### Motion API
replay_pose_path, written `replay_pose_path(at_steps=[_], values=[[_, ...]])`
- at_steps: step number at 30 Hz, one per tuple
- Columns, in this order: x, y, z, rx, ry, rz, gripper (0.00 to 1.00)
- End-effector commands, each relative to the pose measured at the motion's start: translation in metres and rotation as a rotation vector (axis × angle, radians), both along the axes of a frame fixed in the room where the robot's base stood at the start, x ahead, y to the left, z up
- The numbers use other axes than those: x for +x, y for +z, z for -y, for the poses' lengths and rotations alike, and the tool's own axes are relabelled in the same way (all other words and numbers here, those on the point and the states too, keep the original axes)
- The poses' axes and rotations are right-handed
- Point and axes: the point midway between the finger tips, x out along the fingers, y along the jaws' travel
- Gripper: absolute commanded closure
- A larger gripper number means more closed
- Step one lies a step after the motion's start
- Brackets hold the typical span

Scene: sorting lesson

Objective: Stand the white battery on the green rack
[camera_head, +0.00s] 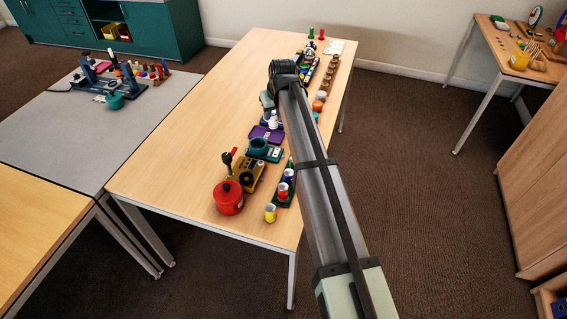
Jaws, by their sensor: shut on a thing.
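My arm reaches up the picture from the bottom right, and my gripper (267,100) is at its far end, over the wooden table and mostly hidden by the arm. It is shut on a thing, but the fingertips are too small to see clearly. A small white object (273,119) shows just below the gripper; it looks like the white battery, though its shape is unclear. The dark green rack (281,202) lies near the table's front right, partly behind my arm. Small coloured cylinders stand on it. My gripper is well behind the rack.
A yellow-topped can (270,213) stands in front of the rack. A red pot (228,198), a yellow device (245,175), a teal scale (264,150) and a purple tray (266,134) stand left of it. The table's left side (185,150) is clear.

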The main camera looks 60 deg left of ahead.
Motion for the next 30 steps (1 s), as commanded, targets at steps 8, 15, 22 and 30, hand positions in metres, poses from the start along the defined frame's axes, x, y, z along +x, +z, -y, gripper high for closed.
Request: replay_pose_path(at_steps=[8, 15, 22, 30], values=[[0.066, -0.004, 0.057, 0.003, -0.083, -0.016, 1.00], [0.058, -0.007, 0.085, 0.004, 0.000, -0.021, 1.00], [0.057, -0.013, 0.083, 0.000, 0.060, -0.003, 1.00], [0.057, -0.052, 0.084, -0.001, 0.063, -0.002, 1.00]])
